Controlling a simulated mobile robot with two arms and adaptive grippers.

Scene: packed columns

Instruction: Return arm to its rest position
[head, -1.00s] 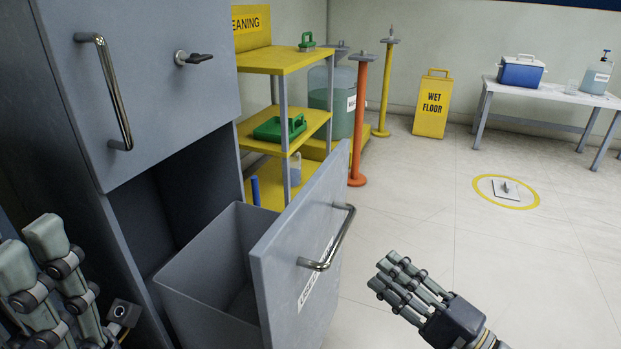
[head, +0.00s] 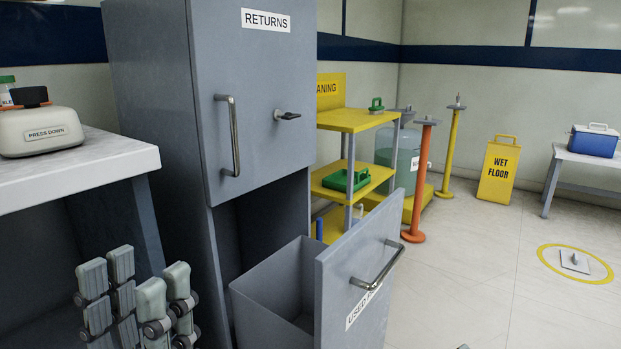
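My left gripper (head: 136,292) is at the lower left of the head view. Its grey-green segmented fingers point upward and stand apart, with nothing between them. It is in front of the white table's leg and left of the grey cabinet (head: 150,110). Its wrist is cut off by the bottom edge. Of my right gripper only a tiny dark tip (head: 463,347) seems to show at the bottom edge, right of the open drawer. Its fingers are otherwise out of view.
The cabinet's RETURNS door (head: 262,90) is shut. Its lower drawer (head: 345,290) stands pulled out. A white table (head: 80,175) carries a PRESS DOWN device (head: 42,132) at left. A yellow shelf cart (head: 345,120) stands behind the drawer. The floor at right is largely clear.

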